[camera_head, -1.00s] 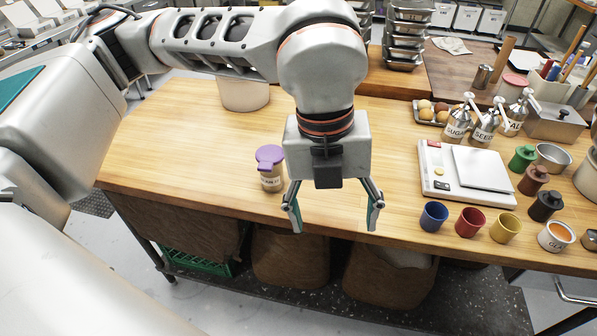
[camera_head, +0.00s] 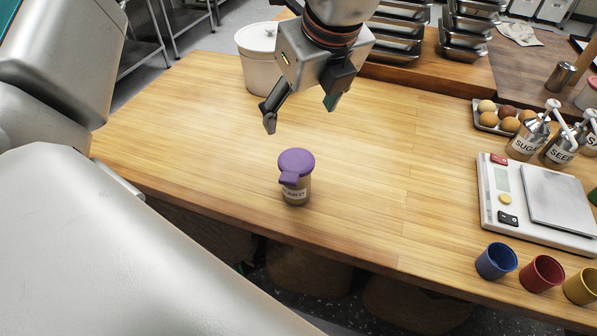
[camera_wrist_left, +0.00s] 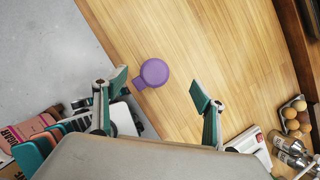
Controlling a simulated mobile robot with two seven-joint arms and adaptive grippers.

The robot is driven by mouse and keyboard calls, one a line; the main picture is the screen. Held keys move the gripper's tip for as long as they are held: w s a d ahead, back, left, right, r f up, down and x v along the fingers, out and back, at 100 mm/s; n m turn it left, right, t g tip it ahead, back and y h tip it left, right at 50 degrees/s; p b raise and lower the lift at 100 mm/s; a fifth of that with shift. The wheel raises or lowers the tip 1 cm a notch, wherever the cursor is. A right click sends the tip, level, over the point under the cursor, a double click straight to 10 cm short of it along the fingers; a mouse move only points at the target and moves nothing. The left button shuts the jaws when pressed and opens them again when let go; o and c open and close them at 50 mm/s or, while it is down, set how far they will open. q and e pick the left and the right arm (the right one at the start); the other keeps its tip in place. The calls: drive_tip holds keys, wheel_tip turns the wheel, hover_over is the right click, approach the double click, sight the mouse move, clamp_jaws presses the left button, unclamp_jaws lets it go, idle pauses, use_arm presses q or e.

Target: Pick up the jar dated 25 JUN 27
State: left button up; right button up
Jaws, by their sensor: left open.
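One jar (camera_head: 296,190) with a purple lid stands upright on the wooden table, left of the middle in the head view. Its label is partly covered by the lid's tab; the date is only partly visible, ending like "JUN 27". My left gripper (camera_head: 301,112) is open and empty, behind and above the jar in the head view. In the left wrist view the jar's purple lid (camera_wrist_left: 154,72) shows ahead of the open fingers (camera_wrist_left: 163,90), nearer the left finger. My right gripper is not in view.
A white lidded bucket (camera_head: 262,72) stands behind the left gripper. A scale (camera_head: 508,205), a blue cup (camera_head: 496,261), a red cup (camera_head: 541,273), a yellow cup (camera_head: 582,286) and an egg tray (camera_head: 481,122) are on the right. The table around the jar is clear.

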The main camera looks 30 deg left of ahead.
sight(296, 160)
use_arm(q)
wheel_tip(296, 160, down, 4)
drive_tip(key=shift+w+r+b, duration=0.1)
drive_tip(key=shift+b, duration=0.65)
drive_tip(key=shift+s+d+f+b, duration=0.25)
drive_tip(key=shift+s+f+b, duration=0.05)
drive_tip(key=shift+f+b, duration=0.2)
drive_tip(key=shift+s+d+f+b, duration=0.2)
drive_tip(key=shift+s+f+b, duration=0.05)
drive_tip(key=shift+f+b, duration=0.2)
drive_tip(key=shift+x, duration=1.8)
drive_tip(key=x, duration=0.5)
drive_tip(key=shift+s+d, duration=0.1)
drive_tip(key=shift+d, duration=0.05)
drive_tip(key=c, duration=1.8)
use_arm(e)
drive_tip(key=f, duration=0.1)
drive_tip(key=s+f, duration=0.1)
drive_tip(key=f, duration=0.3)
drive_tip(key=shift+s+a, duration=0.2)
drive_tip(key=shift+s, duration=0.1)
use_arm(q)
drive_tip(key=shift+c, duration=0.2)
